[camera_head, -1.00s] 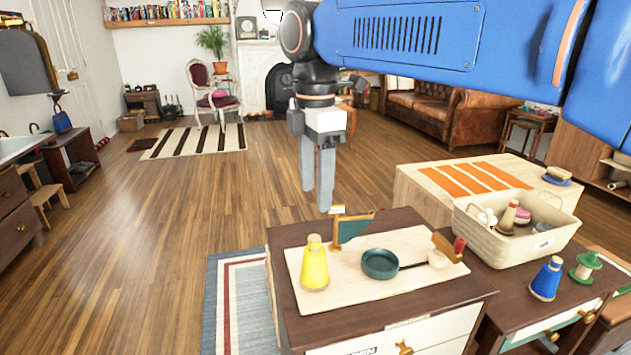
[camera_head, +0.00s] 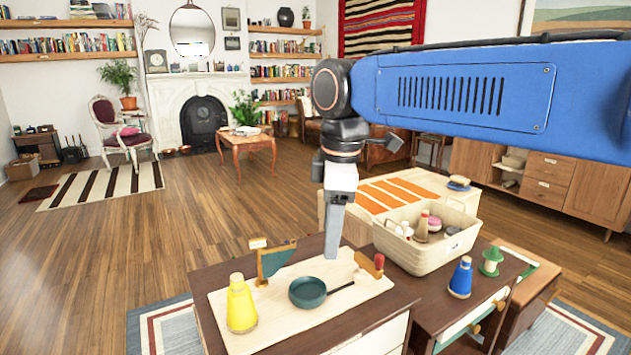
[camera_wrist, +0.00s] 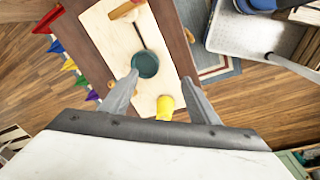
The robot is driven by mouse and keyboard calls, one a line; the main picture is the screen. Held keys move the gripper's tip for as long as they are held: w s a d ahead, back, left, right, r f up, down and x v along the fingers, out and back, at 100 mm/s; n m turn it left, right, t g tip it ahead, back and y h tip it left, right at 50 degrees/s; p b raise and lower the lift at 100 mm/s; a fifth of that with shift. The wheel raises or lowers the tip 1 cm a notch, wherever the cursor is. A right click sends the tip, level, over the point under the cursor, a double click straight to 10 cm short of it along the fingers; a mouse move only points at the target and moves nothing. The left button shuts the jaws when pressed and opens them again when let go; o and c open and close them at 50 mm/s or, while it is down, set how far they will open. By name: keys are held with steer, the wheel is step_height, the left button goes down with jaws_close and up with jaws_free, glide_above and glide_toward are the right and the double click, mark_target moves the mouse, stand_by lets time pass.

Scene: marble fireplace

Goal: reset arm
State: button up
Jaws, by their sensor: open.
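My gripper (camera_head: 335,250) hangs from my blue arm and points down, above the dark cabinet top (camera_head: 240,268) with its pale board (camera_head: 285,326). In the wrist view my gripper (camera_wrist: 160,88) shows two grey fingers spread apart with nothing held between them. On the board stand a yellow bottle (camera_head: 241,305) and a small teal pan (camera_head: 307,292); both also show in the wrist view, the pan (camera_wrist: 145,64) between the fingertips in the picture and the bottle (camera_wrist: 165,106) nearer. I cannot tell the exact height of the fingers over the board.
A cream basket (camera_head: 440,255) with several items stands right of my gripper. A blue bottle (camera_head: 461,277) and a green spool-like piece (camera_head: 491,262) stand beside it. A low wooden table (camera_head: 322,212) is behind. Open wooden floor (camera_head: 210,225) lies to the left.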

steer(key=s+d+f+m+t, duration=0.1)
steer(key=s+d+f+m, duration=0.2)
steer(key=d, duration=0.5)
steer(key=s+d+f+m+t, duration=0.1)
steer(key=s+d+f+m, duration=0.1)
steer(key=d+f+m, duration=0.45)
steer(key=s+d+f+m+t, duration=0.1)
steer(key=s+d+f+m, duration=0.7)
steer(key=d, duration=0.4)
steer(key=shift+s+d+f+t+h, duration=0.15)
steer(key=shift+s+f+t+h, duration=0.2)
steer(key=shift+s+f, duration=0.45)
